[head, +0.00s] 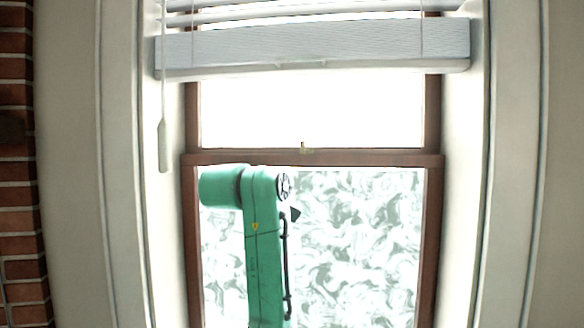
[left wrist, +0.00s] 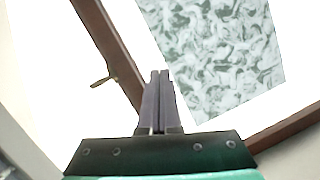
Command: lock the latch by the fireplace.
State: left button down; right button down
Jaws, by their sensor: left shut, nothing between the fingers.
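The latch (head: 304,148) is a small brass-coloured piece on top of the brown middle rail of the window in the head view. In the left wrist view the latch (left wrist: 103,80) sticks out from the brown rail, to the left of my fingertips and apart from them. My left gripper (left wrist: 158,73) is shut and empty, its two dark fingers side by side. In the head view my green left arm stands in front of the lower pane and mostly hides this gripper. My right gripper is in neither view.
The brown window frame (head: 432,240) surrounds a bright upper pane and a patterned lower pane (head: 360,240). A white blind (head: 320,50) hangs above, with a wand (head: 163,145) at the left. Red brickwork (head: 18,190) stands at the far left.

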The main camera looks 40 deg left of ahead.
pick_arm(q)
jog(key=s+a+r+n+t, duration=0.1)
jog(key=s+a+r+n, duration=0.15)
jog(key=r, duration=0.25)
jog(key=s+a+r+n+t, duration=0.1)
jog(key=s+r+n, duration=0.1)
jog(key=s+r, duration=0.3)
jog(key=w+p, duration=0.7)
jog(key=w, duration=0.6)
jog(key=shift+d+r+y, duration=0.2)
jog(key=shift+d+y, duration=0.1)
jog(key=shift+d, duration=0.15)
jog(key=shift+w+a, duration=0.1)
jog(key=shift+a, duration=0.05)
